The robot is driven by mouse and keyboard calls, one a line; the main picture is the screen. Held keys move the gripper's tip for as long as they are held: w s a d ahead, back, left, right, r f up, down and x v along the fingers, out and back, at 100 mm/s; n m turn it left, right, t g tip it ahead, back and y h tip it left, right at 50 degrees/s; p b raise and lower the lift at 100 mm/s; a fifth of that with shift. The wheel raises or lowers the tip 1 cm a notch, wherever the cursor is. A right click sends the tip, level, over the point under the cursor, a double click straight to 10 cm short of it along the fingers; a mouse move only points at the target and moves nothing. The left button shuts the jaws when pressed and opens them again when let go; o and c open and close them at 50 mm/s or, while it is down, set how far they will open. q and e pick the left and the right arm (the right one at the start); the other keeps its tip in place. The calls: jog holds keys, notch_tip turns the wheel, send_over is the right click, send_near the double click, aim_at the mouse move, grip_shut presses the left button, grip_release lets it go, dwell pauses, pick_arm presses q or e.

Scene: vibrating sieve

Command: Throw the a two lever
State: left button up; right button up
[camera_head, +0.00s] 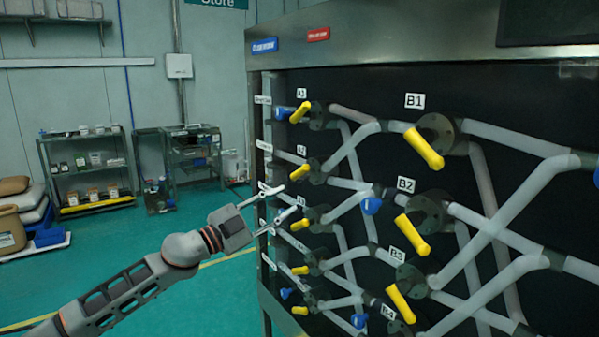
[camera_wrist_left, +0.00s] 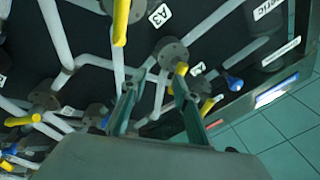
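The A2 lever (camera_head: 300,172) is a yellow handle on a dark round hub on the panel, beside its A2 label. In the left wrist view the A2 lever (camera_wrist_left: 181,69) appears just beyond the right fingertip, partly hidden. My left gripper (camera_head: 285,198) is open and empty, with its fingers pointing at the panel just below and left of the A2 lever. In the left wrist view my left gripper (camera_wrist_left: 154,92) shows two spread fingers with nothing held between them. I cannot tell whether a finger touches the lever. My right gripper is not in view.
The yellow A1 lever (camera_head: 300,112) is above, and another yellow lever (camera_head: 299,225) is just below the gripper. Larger B1 (camera_head: 424,148) and B2 (camera_head: 412,235) levers stand to the right, among grey pipes. Open green floor (camera_head: 190,240) lies left of the panel; shelves stand behind.

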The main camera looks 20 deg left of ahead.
aim_at(296, 173)
pick_arm(q)
jog(key=shift+m, duration=0.5)
jog(key=w+d+r, duration=0.1)
jog(key=w+r, duration=0.1)
jog(key=w+d+r, duration=0.1)
jog(key=w+r, duration=0.1)
jog(key=w+d+r+p, duration=0.1)
jog(key=w+r, duration=0.1)
jog(key=shift+w, duration=0.35)
jog(key=c, duration=0.7)
jog(key=shift+r, duration=0.1)
grip_shut()
